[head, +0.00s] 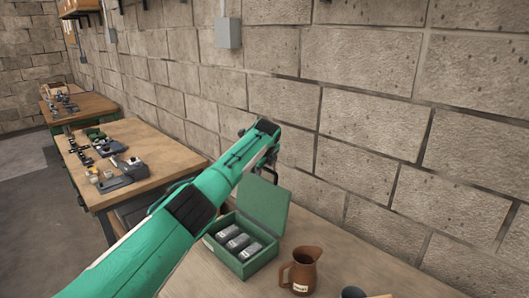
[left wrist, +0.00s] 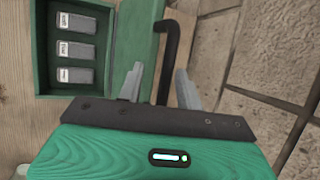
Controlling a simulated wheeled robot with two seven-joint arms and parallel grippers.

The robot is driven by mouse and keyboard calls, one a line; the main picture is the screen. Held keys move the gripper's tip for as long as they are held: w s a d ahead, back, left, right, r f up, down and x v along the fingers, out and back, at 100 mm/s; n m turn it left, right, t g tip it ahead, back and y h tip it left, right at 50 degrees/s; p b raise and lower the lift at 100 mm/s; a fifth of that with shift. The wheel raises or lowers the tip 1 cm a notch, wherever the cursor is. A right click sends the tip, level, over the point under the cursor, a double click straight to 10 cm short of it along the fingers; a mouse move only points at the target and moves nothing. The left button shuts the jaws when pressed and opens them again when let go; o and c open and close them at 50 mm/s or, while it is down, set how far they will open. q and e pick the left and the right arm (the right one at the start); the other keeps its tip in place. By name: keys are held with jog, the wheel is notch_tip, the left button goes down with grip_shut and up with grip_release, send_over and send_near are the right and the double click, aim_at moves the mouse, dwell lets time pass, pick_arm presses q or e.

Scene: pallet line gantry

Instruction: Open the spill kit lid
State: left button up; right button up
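The spill kit is a green box (head: 263,263) on the near table, with several grey labelled containers (head: 238,243) inside. Its green lid (head: 264,205) stands raised at the back, against the wall side. In the left wrist view the box (left wrist: 40,50) is at upper left and the lid (left wrist: 132,35) beside it. A black bar handle (left wrist: 168,60) on the lid passes between the fingers of my left gripper (left wrist: 159,70). The fingers are apart, with gaps beside the handle. In the head view the gripper (head: 271,168) is at the lid's upper edge. My right gripper is out of view.
A brown jug (head: 302,270) stands right of the box, with a dark object (head: 353,292) at the bottom edge. A block wall (head: 380,120) runs close behind the table. Another wooden table (head: 160,160) with small items stands further back left.

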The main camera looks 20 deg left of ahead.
pick_arm(q)
jog(key=b+v, duration=0.4)
jog(key=v, duration=0.7)
jog(key=shift+s+r, duration=0.25)
